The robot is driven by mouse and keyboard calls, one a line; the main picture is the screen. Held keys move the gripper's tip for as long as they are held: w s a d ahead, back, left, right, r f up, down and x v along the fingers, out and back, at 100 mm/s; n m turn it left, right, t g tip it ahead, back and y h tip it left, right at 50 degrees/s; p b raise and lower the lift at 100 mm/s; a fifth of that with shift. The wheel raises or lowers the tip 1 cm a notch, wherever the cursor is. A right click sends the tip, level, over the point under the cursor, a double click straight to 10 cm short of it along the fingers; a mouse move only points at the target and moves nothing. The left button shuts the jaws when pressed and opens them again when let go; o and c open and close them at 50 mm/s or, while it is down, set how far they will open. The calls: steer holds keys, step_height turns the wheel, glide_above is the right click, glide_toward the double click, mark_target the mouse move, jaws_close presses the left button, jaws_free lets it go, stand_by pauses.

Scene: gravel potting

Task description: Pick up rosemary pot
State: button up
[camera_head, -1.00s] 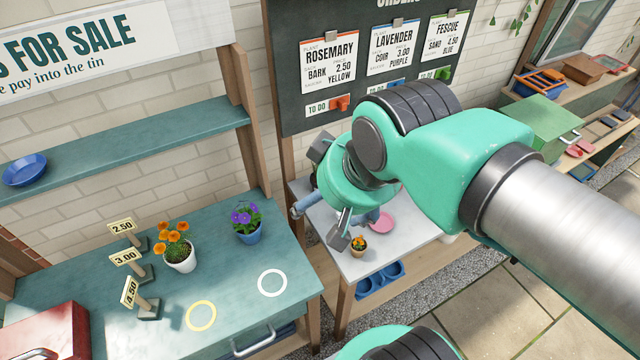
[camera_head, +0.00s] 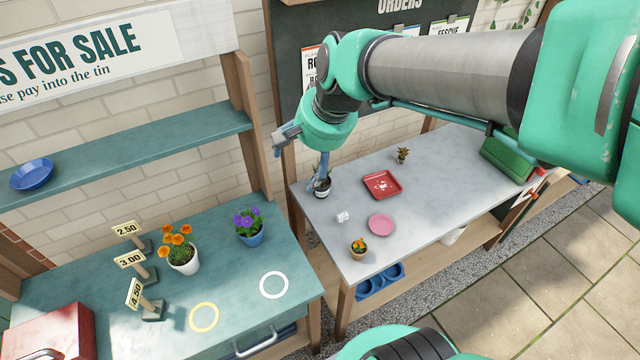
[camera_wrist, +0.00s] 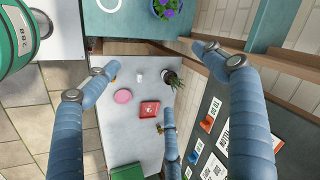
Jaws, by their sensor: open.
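A spiky dark-leaved plant in a pale pot (camera_head: 323,188), which looks like the rosemary, stands upright near the back left of the grey-white table. It also shows in the wrist view as a pot with dark spiky leaves (camera_wrist: 171,78). My gripper (camera_head: 303,155) is open and empty, above and slightly left of that plant in the head view; one finger overlaps its leaves in the picture. I cannot tell whether they touch. In the wrist view my gripper's fingers (camera_wrist: 155,78) are spread wide, with the plant apart from them below.
The grey-white table (camera_head: 430,185) holds a red tray (camera_head: 382,185), a pink saucer (camera_head: 381,224), a small orange-flowered pot (camera_head: 358,247) and a small plant (camera_head: 402,155). A green box (camera_head: 507,158) is at right. A wooden post (camera_head: 240,115) and the order board (camera_head: 290,60) stand close by.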

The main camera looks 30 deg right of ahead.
steer(key=w+d+f+m+p, duration=0.1)
steer(key=w+d+f+m, duration=0.35)
steer(key=w, duration=0.35)
steer(key=m+y+p, duration=0.2)
steer(key=m+p, duration=0.2)
steer(key=m, duration=1.2)
glide_above(326, 182)
steer(key=s+d, duration=0.2)
steer(key=s, duration=0.1)
step_height(326, 182, down, 25)
steer(key=shift+w+f+g, duration=0.1)
steer(key=shift+f+g, duration=0.05)
steer(key=shift+g, duration=0.25)
steer(key=shift+f, duration=0.1)
steer(key=shift+h, duration=0.3)
steer(key=shift+b+x, duration=0.75)
steer(key=shift+x, duration=3.45)
